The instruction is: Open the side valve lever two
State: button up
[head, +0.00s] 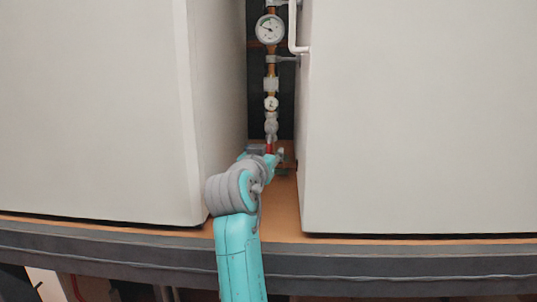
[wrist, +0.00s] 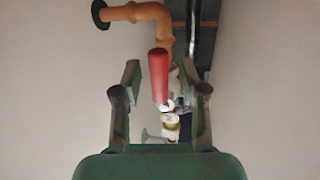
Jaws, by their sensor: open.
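A red valve lever (wrist: 158,76) stands out toward the wrist camera, between and slightly beyond the two fingers of my gripper (wrist: 160,92). The gripper is open, with clear space on both sides of the lever. The valve body (wrist: 172,125) shows below and behind the lever, partly hidden. In the head view a small red part of the lever (head: 269,148) shows at the foot of the vertical pipe, just past the end of my arm. My gripper (head: 275,158) is mostly hidden there by my own arm.
Two large white cabinets, left (head: 90,110) and right (head: 420,120), leave a narrow gap where my arm reaches in. A pressure gauge (head: 269,29) sits high on the pipe. A white handle (head: 292,30) is on the right cabinet. An orange pipe (wrist: 135,13) bends above the lever.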

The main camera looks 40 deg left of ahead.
jog(key=shift+c, duration=0.2)
grip_shut()
jog(key=shift+d, duration=0.1)
jog(key=shift+w+d+n, duration=0.1)
jog(key=shift+n, duration=0.3)
jog(key=shift+o, duration=0.2)
grip_release()
